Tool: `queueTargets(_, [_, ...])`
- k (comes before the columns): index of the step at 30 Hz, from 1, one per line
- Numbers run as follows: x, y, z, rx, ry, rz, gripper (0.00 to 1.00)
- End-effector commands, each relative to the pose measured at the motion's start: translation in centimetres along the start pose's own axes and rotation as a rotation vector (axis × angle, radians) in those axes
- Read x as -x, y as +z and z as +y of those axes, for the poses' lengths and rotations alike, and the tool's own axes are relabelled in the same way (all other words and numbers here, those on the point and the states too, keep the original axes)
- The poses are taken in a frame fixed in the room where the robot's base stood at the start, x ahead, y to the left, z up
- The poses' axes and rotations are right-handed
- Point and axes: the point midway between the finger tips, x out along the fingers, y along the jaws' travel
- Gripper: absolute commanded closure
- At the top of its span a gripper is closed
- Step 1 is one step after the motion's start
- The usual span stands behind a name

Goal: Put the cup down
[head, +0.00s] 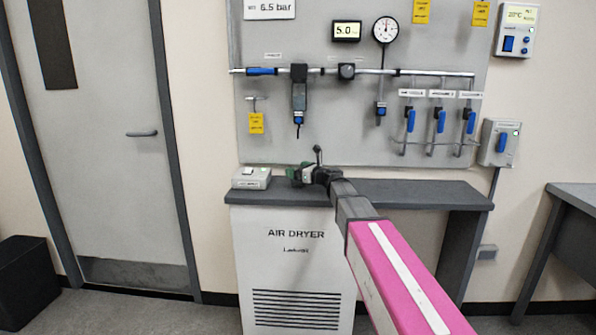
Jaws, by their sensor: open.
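My pink arm reaches in from the lower right, and my gripper (300,175) is at its far end, over the dark shelf top. The gripper is small and dark in this view, with its jaws open. A small greenish shape (306,169) shows right at the jaws. It may be the cup, but it is too small and too covered to tell. I cannot tell whether it touches the shelf or the jaws. No other cup shows.
The dark shelf (425,194) lies over the white air dryer (293,270). A small pale box (251,179) stands left of my gripper. A grey panel (340,130) with pipes and valves rises behind. The shelf's right part is clear.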

Motion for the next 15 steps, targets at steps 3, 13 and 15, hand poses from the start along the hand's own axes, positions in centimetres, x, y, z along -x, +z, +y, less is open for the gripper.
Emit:
queueTargets(3, [0.0, 0.2, 0.0, 0.000, 0.000, 0.000, 0.08])
queueTargets(13, [5.0, 0.3, 0.2, 0.000, -0.002, 0.000, 0.08])
queueTargets(15, [6.4, 0.3, 0.2, 0.000, -0.002, 0.000, 0.08])
